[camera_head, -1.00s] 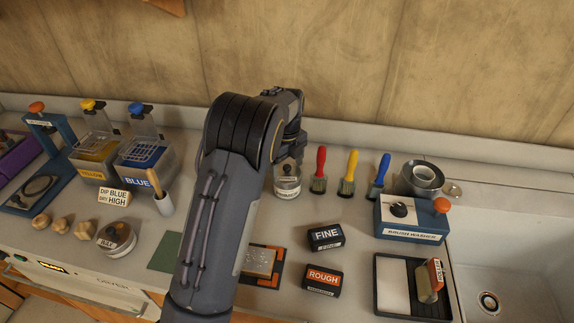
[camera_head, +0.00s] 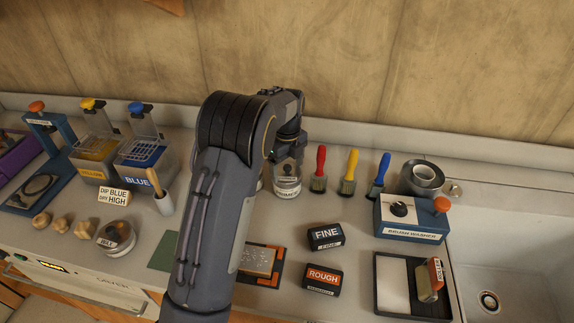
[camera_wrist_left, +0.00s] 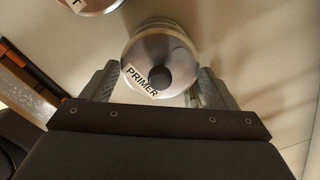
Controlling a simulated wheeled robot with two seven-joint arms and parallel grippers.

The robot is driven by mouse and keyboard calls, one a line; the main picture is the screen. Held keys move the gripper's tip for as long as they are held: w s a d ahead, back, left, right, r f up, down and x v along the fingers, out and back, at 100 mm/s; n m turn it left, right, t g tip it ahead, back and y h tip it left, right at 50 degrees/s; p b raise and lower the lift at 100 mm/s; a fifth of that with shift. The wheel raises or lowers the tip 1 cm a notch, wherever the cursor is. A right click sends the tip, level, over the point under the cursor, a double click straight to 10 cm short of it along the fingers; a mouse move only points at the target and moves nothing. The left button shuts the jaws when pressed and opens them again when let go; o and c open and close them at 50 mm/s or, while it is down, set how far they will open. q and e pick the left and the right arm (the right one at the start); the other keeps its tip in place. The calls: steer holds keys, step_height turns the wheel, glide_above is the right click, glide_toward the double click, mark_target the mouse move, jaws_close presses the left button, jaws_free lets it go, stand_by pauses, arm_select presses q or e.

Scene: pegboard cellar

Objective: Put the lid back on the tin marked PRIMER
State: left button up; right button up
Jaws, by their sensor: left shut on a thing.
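The tin marked PRIMER (camera_head: 287,189) stands upright on the counter, with its white label facing me. Its label also shows in the left wrist view (camera_wrist_left: 140,80). My left gripper (camera_head: 288,158) is directly above the tin, pointing down. It is shut on a round metallic lid (camera_wrist_left: 160,48) with a dark round knob, which shows between the two fingers in the left wrist view. The lid is over the tin's top; I cannot tell whether it is seated or still slightly apart. My forearm hides the counter left of the tin. My right gripper is not in view.
Another labelled tin (camera_wrist_left: 92,4) stands close by. FINE (camera_head: 325,237) and ROUGH (camera_head: 322,279) blocks lie in front. A brush washer (camera_head: 410,222) stands beside the sink (camera_head: 515,250).

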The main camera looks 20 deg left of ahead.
arm_select(q)
steer(key=o, duration=0.9)
steer(key=shift+r, duration=0.1)
steer(key=shift+r+p, duration=2.7)
steer(key=shift+r, duration=0.75)
jaws_close()
